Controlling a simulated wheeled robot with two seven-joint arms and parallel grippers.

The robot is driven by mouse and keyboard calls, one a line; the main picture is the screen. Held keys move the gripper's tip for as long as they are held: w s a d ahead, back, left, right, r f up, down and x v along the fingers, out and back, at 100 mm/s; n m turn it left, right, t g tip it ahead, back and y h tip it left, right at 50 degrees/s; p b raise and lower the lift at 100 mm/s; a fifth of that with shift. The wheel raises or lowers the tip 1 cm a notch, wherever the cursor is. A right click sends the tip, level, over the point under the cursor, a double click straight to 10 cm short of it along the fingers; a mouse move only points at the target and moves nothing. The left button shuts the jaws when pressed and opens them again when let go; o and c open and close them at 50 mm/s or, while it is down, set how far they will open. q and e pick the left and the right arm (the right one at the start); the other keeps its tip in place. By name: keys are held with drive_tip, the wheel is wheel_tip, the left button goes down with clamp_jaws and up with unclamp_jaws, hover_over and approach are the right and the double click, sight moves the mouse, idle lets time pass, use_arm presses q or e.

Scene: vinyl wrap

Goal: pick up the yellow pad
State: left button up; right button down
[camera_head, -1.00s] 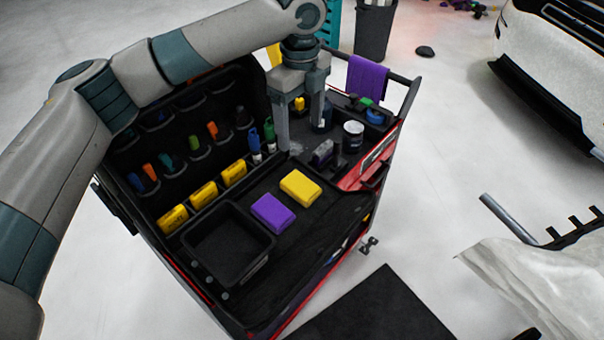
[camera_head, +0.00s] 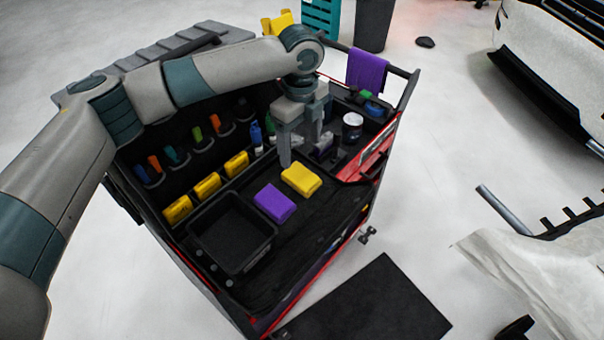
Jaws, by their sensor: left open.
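The yellow pad (camera_head: 301,180) lies flat on the black top of the tool cart, just up and right of a purple pad (camera_head: 274,203). My left gripper (camera_head: 300,157) points down, open and empty, with its fingers just behind and above the yellow pad. I cannot tell its exact height over the pad. Several smaller yellow blocks (camera_head: 207,186) sit in a row along the cart's left side. My right gripper is out of view.
A black open bin (camera_head: 232,235) stands on the cart left of the purple pad. Bottles (camera_head: 256,134) and a dark jar with a white lid (camera_head: 352,126) stand near my gripper. A purple cloth (camera_head: 367,70) hangs on the cart handle. A white car (camera_head: 560,60) is at the right.

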use_arm(q)
hover_over(301, 176)
drive_tip(key=shift+w+a+f+p, duration=0.1)
drive_tip(key=shift+w+f+p, duration=0.15)
drive_tip(key=shift+f, duration=0.85)
drive_tip(key=shift+w+f+p, duration=0.2)
drive_tip(key=shift+f, duration=0.85)
drive_tip(key=shift+f, duration=0.1)
drive_tip(key=shift+s+f+p, duration=0.2)
drive_tip(key=shift+f+p, duration=0.35)
drive_tip(key=shift+p, duration=0.05)
drive_tip(key=f, duration=0.1)
drive_tip(key=f+p, duration=0.1)
drive_tip(key=f, duration=0.1)
drive_tip(key=shift+s+d, duration=0.15)
drive_tip(key=shift+d, duration=0.05)
drive_tip(key=shift+f, duration=0.5)
drive_tip(key=c, duration=1.1)
